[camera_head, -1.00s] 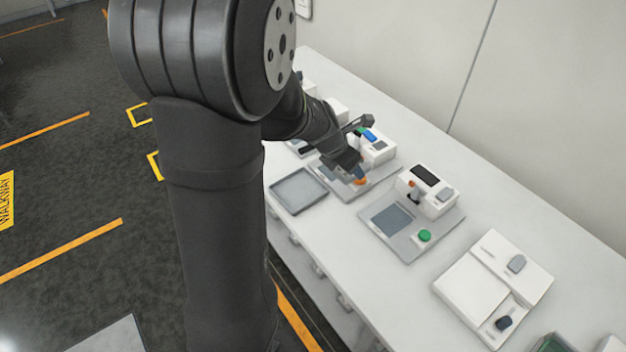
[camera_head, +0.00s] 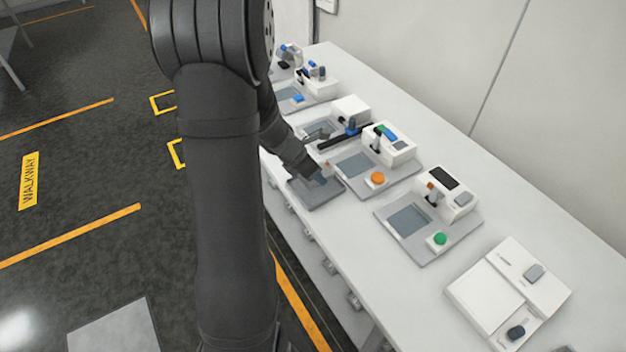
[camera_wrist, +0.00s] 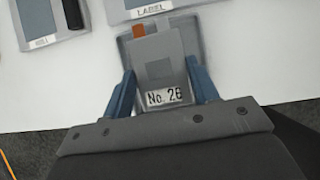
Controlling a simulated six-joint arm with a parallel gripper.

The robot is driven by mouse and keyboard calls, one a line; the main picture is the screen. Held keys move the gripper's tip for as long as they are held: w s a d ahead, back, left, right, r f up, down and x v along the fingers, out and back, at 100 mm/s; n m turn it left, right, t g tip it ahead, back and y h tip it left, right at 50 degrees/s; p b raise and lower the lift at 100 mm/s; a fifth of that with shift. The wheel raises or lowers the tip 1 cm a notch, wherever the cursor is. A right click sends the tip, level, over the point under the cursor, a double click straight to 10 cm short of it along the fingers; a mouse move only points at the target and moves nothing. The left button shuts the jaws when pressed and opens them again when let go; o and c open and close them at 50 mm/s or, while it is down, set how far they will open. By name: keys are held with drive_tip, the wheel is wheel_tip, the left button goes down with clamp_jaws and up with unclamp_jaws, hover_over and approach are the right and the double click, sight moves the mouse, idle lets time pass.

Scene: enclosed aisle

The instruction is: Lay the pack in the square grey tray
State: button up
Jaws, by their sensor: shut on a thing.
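The pack (camera_wrist: 160,68) is a flat grey piece with an orange tab at its far end and a "No. 26" label at its near end. My gripper (camera_wrist: 162,88) is shut on it, with a blue finger on each side. In the head view my gripper (camera_head: 319,178) is over the square grey tray (camera_head: 322,202), near the front edge of the bench. The tray's rim also shows around the pack in the wrist view (camera_wrist: 125,43). My gripper and the pack hide part of the tray. I cannot tell whether the pack touches the tray floor.
Beside the tray stands a station with an orange button (camera_head: 377,178). Further right are a station with a green button (camera_head: 437,239) and a white device (camera_head: 487,287). More stations stand further back along the white bench (camera_head: 400,285). The wall is behind.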

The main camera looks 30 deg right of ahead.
sight(313, 181)
drive_tip(key=shift+f, duration=1.9)
drive_tip(key=shift+f, duration=0.1)
drive_tip(key=o, duration=1.2)
drive_tip(key=shift+a+r, duration=0.1)
drive_tip(key=shift+r, duration=0.2)
drive_tip(key=v, duration=1.1)
drive_tip(key=shift+a+r, duration=0.15)
drive_tip(key=shift+r, duration=0.15)
drive_tip(key=shift+f, duration=0.1)
